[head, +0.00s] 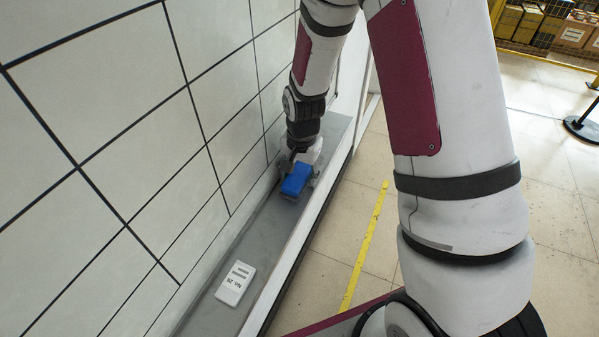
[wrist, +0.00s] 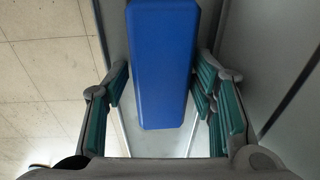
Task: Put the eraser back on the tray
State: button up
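The eraser (head: 295,180) is a blue block over the grey tray (head: 262,222), the long ledge along the foot of the tiled white board (head: 110,120). My gripper (head: 297,170) points down at the ledge with the eraser between its fingers. In the wrist view the eraser (wrist: 163,65) fills the middle, and the teal-padded fingertips (wrist: 163,70) lie close against both its long sides. My gripper looks shut on it. I cannot tell whether the eraser's underside touches the tray, as it is hidden.
A white card or box with printed text (head: 236,284) lies on the near part of the tray. Bare tray lies between it and the eraser. The board wall rises close on the left. Open floor with a yellow line (head: 365,245) lies to the right.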

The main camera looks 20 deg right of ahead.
aim_at(301, 176)
jog(key=shift+r, duration=0.1)
jog(key=s+r+n+t, duration=0.15)
jog(key=s+r, duration=0.45)
jog(key=r, duration=0.7)
jog(key=s+r+n+t, duration=0.1)
jog(key=s+r+n, duration=0.3)
jog(key=r, duration=0.8)
jog(key=s+r+n+t, duration=0.1)
jog(key=s+r+n, duration=0.2)
jog(key=s, duration=0.9)
notch_tip(301, 176, up, 2)
jog(key=shift+b, duration=0.35)
